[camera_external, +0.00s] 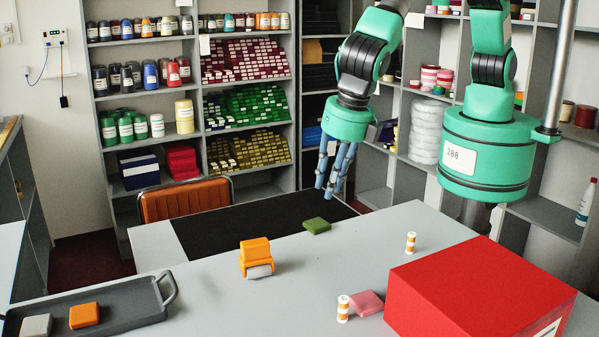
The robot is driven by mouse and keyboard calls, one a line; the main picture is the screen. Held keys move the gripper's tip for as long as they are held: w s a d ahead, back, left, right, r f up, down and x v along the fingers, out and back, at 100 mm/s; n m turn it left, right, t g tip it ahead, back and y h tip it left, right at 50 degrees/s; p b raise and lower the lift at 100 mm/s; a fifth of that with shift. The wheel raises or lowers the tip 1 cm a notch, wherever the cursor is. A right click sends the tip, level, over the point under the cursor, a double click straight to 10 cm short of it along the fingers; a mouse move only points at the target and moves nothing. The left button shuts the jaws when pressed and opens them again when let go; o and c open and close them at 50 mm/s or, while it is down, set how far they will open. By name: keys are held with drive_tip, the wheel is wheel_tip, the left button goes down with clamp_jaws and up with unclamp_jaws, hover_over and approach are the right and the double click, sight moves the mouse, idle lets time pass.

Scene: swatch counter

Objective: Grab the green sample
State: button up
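The gripper is apart from the green sample, with a gap between the fingertips and the block.
A dark tray (135,310) holds an orange and a grey block. A chair (187,199) stands behind.

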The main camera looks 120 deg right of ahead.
drive_tip(key=w+d+f+n+t+y+b, duration=0.2)
drive_tip(key=w+d+t+b, duration=0.3)
drive_tip(key=d, duration=0.4)
drive_tip(key=w+d+f+n+t+y+b, duration=0.1)
drive_tip(key=w+d+t+y+b, duration=0.25)
drive_tip(key=d+b, duration=0.45)
drive_tip(key=s+d+r+n+t+y+b, duration=0.1)
drive_tip(key=s+r+n+t+y+b, duration=0.3)
drive_tip(key=s, duration=0.7)
drive_tip(key=s+d+n+g+y+b, duration=0.15)
drive_tip(key=s+y+b, duration=0.4)
drive_tip(key=s, duration=0.55)
wheel_tip(320, 180, down, 17)
drive_tip(key=shift+w+r+t, duration=0.15)
drive_tip(key=shift+w+t, duration=0.15)
drive_tip(key=shift+w+a, duration=0.1)
drive_tip(key=shift+a, duration=0.1)
drive_tip(key=p, duration=0.1)
approach(317, 225)
drive_tip(key=shift+w+f, duration=0.55)
drive_tip(key=shift+w, duration=0.05)
drive_tip(key=shift+b+x, duration=0.45)
drive_tip(key=shift+x, duration=0.7)
